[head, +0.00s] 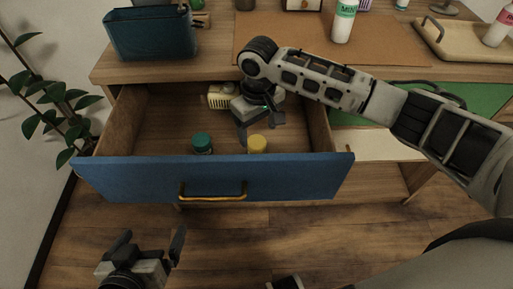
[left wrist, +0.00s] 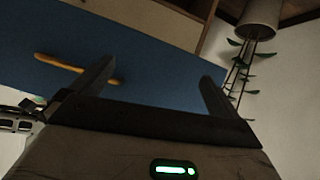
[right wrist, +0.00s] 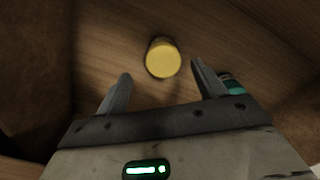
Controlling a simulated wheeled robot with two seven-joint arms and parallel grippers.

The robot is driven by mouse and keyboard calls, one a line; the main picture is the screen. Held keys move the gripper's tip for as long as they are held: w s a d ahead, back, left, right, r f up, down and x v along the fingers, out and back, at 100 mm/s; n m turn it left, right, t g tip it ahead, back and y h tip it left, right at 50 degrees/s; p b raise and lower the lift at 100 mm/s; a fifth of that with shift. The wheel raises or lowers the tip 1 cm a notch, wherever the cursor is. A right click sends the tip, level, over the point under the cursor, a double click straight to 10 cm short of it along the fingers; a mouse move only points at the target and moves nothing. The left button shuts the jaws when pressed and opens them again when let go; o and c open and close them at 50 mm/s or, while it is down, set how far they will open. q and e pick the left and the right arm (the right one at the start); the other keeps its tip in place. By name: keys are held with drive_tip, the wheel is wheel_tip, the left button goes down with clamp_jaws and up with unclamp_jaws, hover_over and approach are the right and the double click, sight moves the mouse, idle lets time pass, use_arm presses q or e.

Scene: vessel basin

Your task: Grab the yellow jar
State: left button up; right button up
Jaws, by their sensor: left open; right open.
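The yellow jar (head: 257,144) stands in the open drawer, near its blue front. In the right wrist view the yellow jar (right wrist: 163,59) shows its round lid, just beyond and between the two fingertips. My right gripper (head: 259,131) is open and empty, reaching down into the drawer above and behind the jar; it also shows in the right wrist view (right wrist: 160,72). My left gripper (head: 152,240) is open and empty, low in front of the drawer; the left wrist view (left wrist: 160,70) shows its spread fingers facing the blue front.
A teal-lidded jar (head: 203,142) stands left of the yellow jar, and its side shows by a right finger (right wrist: 233,86). A cream box (head: 221,97) lies at the drawer's back. The drawer front (head: 130,179) and side walls bound the space. The floor in front is clear.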

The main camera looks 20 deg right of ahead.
sight(257, 141)
drive_tip(key=f, duration=0.3)
drive_tip(key=f+b, duration=0.1)
drive_tip(key=f, duration=0.2)
drive_tip(key=shift+s+a+f, duration=0.1)
drive_tip(key=shift+a+f, duration=0.1)
drive_tip(key=shift+f, duration=0.05)
drive_tip(key=c, duration=1.1)
